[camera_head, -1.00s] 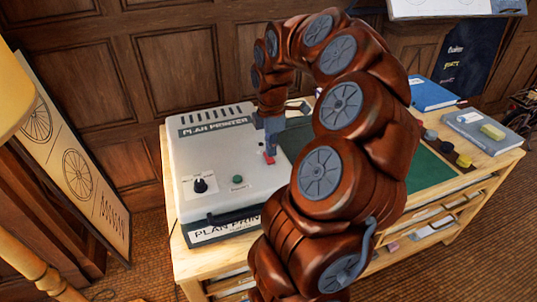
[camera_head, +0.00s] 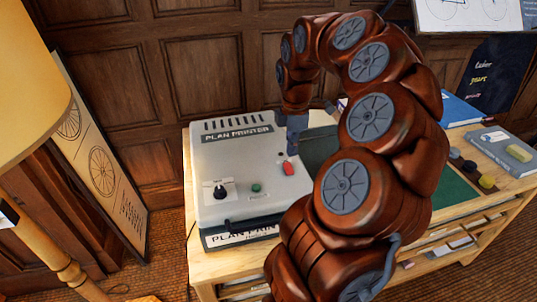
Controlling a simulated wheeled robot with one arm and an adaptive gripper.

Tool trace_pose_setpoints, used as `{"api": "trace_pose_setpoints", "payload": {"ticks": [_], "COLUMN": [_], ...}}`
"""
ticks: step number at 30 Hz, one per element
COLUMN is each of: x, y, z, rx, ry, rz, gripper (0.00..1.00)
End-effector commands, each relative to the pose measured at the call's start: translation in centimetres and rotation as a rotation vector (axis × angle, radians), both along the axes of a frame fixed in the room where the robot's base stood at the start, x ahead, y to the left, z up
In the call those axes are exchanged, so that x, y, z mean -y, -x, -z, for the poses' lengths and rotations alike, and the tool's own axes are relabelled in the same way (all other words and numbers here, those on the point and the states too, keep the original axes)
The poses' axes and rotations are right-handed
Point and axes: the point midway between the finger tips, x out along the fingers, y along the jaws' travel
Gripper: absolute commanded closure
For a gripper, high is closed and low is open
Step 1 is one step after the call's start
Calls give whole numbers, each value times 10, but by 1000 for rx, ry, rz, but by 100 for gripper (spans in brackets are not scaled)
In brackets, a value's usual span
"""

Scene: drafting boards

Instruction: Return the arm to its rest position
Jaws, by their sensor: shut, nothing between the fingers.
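My arm (camera_head: 372,117) is dark reddish brown with grey spoked discs at its joints. It rises from the lower middle, arches over and hangs down beside the plan printer. My gripper (camera_head: 291,150) is at its end, grey and pointing down, just above the right part of the printer's top. It is shut and holds nothing. Its tips are small and close to the red switch (camera_head: 289,168), but a gap shows between them. The plan printer (camera_head: 230,160) is a pale grey box with a black knob (camera_head: 219,190) and a green button (camera_head: 256,188).
The printer stands on a wooden table (camera_head: 205,268) with a green mat (camera_head: 452,188). A blue book (camera_head: 460,110) and a grey book (camera_head: 500,148) lie at the right. A lamp (camera_head: 35,85) and a framed bicycle drawing (camera_head: 105,170) stand at the left.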

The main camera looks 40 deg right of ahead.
Motion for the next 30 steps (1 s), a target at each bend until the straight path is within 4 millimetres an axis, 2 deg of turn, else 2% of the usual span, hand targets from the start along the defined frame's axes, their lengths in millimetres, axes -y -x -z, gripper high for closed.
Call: {"api": "trace_pose_setpoints", "payload": {"ticks": [8,11,14,20,24,30], "x": [-2,-15,-49,-138,-193,-253], "y": [0,-3,-7,1,24,73], "z": [-1,-5,-11,-25,-25,-16], "rx": [0,3,2,-7,-32,-76], "ry": [0,1,-4,-7,-3,20], "rz": [1,10,36,163,283,500], "gripper": [100,100,100,100,100,100]}}
